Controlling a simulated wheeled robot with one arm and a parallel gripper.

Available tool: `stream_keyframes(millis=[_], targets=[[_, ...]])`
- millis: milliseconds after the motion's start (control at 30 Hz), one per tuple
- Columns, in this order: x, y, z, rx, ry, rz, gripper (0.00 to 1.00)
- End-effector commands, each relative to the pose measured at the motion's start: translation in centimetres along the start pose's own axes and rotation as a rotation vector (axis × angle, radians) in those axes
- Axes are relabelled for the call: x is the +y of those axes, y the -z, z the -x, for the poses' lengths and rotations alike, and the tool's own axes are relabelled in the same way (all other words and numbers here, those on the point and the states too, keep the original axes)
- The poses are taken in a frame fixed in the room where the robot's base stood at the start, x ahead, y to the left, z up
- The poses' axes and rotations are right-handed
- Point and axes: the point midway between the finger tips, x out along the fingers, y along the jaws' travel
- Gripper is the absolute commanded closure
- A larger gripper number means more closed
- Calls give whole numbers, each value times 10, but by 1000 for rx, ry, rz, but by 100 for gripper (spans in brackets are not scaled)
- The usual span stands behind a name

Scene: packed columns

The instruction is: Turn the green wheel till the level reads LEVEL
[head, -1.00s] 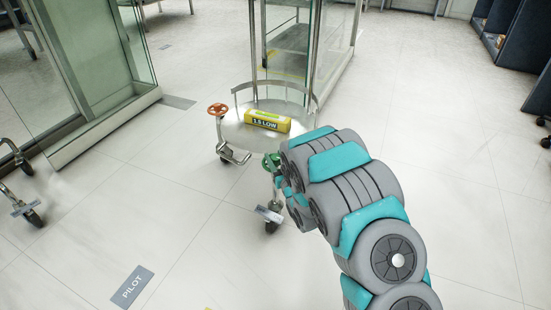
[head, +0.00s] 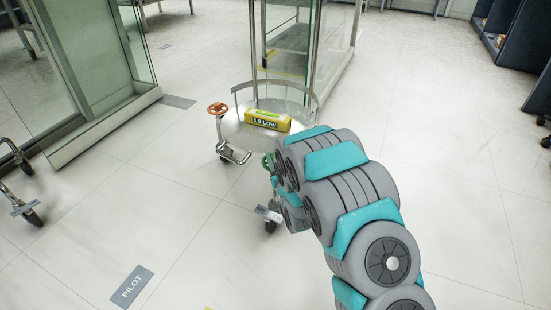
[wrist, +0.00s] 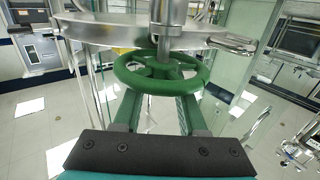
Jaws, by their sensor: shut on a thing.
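The green wheel (wrist: 162,76) fills the middle of the wrist view, on an upright metal post. My gripper (wrist: 158,100) is shut on its near rim, one finger on each side of the centre. In the head view the green wheel (head: 267,161) is a small sliver at the front of a round metal cart, mostly hidden by my arm, as are my fingers. The yellow level (head: 268,120) lies on the cart's top and reads "1.5 LOW".
The round cart (head: 232,132) stands on casters beside a glass partition (head: 332,50). An orange wheel (head: 217,108) sits at its left edge. A floor plate marked PILOT (head: 132,287) lies at the front left. Open floor surrounds the cart's front and right.

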Motion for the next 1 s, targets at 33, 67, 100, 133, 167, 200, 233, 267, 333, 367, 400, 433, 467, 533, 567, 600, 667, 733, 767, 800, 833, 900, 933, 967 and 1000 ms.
stream_keyframes(millis=[33, 67, 100, 133, 167, 200, 233, 267, 333, 367, 400, 433, 467, 533, 567, 600, 667, 733, 767, 800, 833, 900, 933, 967, 1000], targets=[[-3, -1, 0, 0, -24, -2, 100], [-3, -1, 0, 0, -43, -4, 100], [-4, -1, 0, 0, -70, -4, 100], [-4, -1, 0, 1, -92, -4, 100], [-4, -1, 0, 1, -115, -4, 100], [-4, 0, 0, 1, -146, -5, 100], [-4, 0, 0, 1, -171, -5, 100], [-4, 0, -1, 2, -196, -5, 100], [-4, 1, -1, 2, -256, -4, 100], [-4, 1, 0, 1, -283, -5, 100], [-5, 0, 0, -1, -317, -3, 100], [-4, 0, 0, -2, -345, -4, 100], [-4, 0, 0, -2, -370, -3, 100], [-4, 1, 0, -1, -432, -3, 100], [-4, 1, 0, -1, -458, -2, 100], [-4, 1, 0, -2, -494, -2, 100], [-4, 2, 0, -1, -548, -3, 100], [-4, 2, 0, 0, -607, -3, 100], [-3, 1, 0, -1, -633, -1, 100], [-3, 1, 0, 1, -665, -2, 100], [-3, 1, -1, 1, -689, -1, 100], [-3, 0, 0, 0, -742, -1, 100], [-3, 1, -1, 2, -763, -3, 100], [-3, 1, -1, 1, -785, -3, 100], [-3, 0, 0, 0, -812, -3, 100]])
